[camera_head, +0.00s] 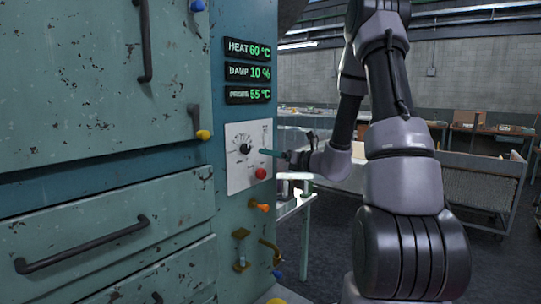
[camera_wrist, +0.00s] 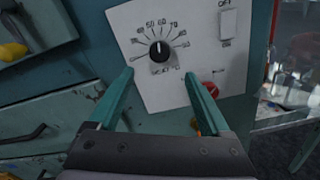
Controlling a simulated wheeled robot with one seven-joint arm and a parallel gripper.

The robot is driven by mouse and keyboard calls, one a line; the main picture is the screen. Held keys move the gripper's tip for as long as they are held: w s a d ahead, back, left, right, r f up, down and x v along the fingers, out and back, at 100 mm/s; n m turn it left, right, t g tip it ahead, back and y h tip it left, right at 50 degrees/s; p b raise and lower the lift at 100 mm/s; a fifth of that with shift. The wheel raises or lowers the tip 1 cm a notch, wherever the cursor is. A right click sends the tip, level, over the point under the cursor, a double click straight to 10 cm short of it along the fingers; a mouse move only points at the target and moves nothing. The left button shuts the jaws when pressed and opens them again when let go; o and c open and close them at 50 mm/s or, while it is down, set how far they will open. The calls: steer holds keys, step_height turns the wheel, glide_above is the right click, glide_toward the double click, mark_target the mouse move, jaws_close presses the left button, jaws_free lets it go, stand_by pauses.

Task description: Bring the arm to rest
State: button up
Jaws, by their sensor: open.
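My gripper (camera_wrist: 158,74) is open and empty in the wrist view, its two teal fingers spread below and to either side of a black dial knob (camera_wrist: 160,50). The knob sits on a white panel (camera_wrist: 138,18) with a printed scale, and its white mark points up. In the head view my gripper (camera_head: 268,153) is in front of the same panel, seen from the side. My arm (camera_head: 402,165) is bent and reaches left to the panel. Whether the fingers touch the panel cannot be told.
A white switch (camera_wrist: 228,23) and a red knob (camera_head: 261,173) are on the panel. Displays (camera_head: 248,72) above read 60, 10 and 55. An orange valve (camera_head: 259,207) sits below. A mesh cart (camera_head: 480,183) stands at right; dark floor (camera_head: 325,245) is open between.

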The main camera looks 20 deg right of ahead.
steer(key=s+a+r+n+g+y, duration=0.1)
steer(key=s+a+r+n+g, duration=0.4)
steer(key=s+n, duration=0.4)
steer(key=s+a+r+n+g, duration=0.3)
steer(key=s+a+n+g, duration=0.4)
steer(key=s, duration=0.3)
steer(key=s+d+r+n+t+h, duration=0.4)
steer(key=s+d+n+h, duration=0.5)
steer(key=s+d+n, duration=0.2)
steer(key=shift+s+r+n+t+h, duration=0.35)
steer(key=shift+s+n, duration=0.2)
steer(key=shift+n, duration=0.45)
stand_by(4.0)
